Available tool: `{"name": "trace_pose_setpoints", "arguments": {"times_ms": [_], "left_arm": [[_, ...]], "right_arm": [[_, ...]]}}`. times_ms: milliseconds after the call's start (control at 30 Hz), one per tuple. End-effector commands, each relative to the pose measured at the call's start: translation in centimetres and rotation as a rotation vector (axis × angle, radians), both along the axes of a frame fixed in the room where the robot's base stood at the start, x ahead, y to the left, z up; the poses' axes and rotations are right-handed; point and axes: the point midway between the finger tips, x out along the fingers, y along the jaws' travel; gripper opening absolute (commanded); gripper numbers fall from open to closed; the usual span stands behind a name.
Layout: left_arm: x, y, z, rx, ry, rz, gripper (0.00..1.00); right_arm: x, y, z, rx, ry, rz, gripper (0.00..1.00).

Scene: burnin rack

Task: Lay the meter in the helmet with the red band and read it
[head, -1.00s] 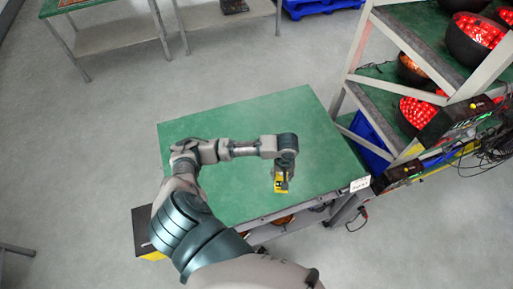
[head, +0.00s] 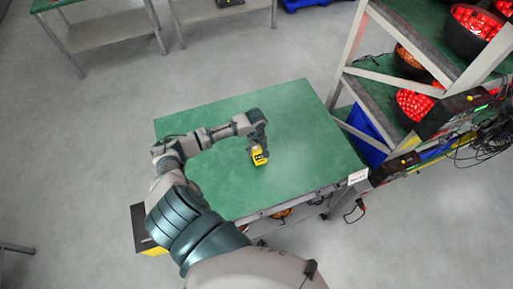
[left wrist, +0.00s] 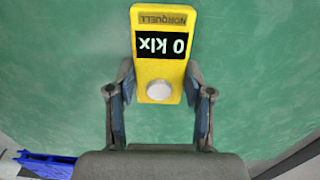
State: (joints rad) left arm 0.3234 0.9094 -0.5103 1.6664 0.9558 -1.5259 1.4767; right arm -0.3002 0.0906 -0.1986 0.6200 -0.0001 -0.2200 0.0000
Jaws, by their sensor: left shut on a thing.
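The meter (head: 260,158) is yellow, with a black display and a white round sensor. In the left wrist view the meter (left wrist: 165,18) shows "0 klx", upside down in the picture. My left gripper (head: 257,148) is shut on the meter, with a finger on each side of it, over the green table top. The gap between meter and table is hard to judge. Dark bowl-shaped helmets with glowing red insides stand on the rack at the right, one on the upper shelf (head: 451,40) and one lower (head: 402,112). I cannot tell a red band on any helmet. My right gripper is not in view.
The green table (head: 205,125) is otherwise clear on top. The rack's slanted post (head: 352,50) stands between table and helmets. A black box with cables (head: 450,113) juts from the rack's right front. Another bench (head: 110,28) stands at the back left.

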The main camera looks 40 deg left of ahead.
Motion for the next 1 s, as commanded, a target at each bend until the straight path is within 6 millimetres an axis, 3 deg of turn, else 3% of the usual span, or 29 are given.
{"name": "trace_pose_setpoints", "arguments": {"times_ms": [200,333,533,833,867,933,1000], "left_arm": [[2.2,2.0,-0.3,-0.001,0.000,-0.001,0.08],[2.3,1.9,-1.0,0.001,0.003,-0.002,0.08],[2.2,1.9,-3.7,0.004,0.003,-0.004,0.08],[2.2,2.2,-4.0,0.000,0.001,-0.002,0.08],[2.2,2.2,-4.0,0.000,0.001,-0.002,0.59],[2.2,2.2,-4.0,0.001,0.002,-0.002,0.76],[2.2,2.2,-4.0,0.001,0.002,-0.003,0.76]], "right_arm": [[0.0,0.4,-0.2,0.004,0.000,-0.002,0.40],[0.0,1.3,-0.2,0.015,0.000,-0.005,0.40],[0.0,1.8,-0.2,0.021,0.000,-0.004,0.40],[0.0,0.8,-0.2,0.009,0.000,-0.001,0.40],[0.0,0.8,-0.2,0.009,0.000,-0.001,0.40],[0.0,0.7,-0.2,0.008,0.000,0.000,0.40],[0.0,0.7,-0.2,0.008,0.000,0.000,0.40]]}}
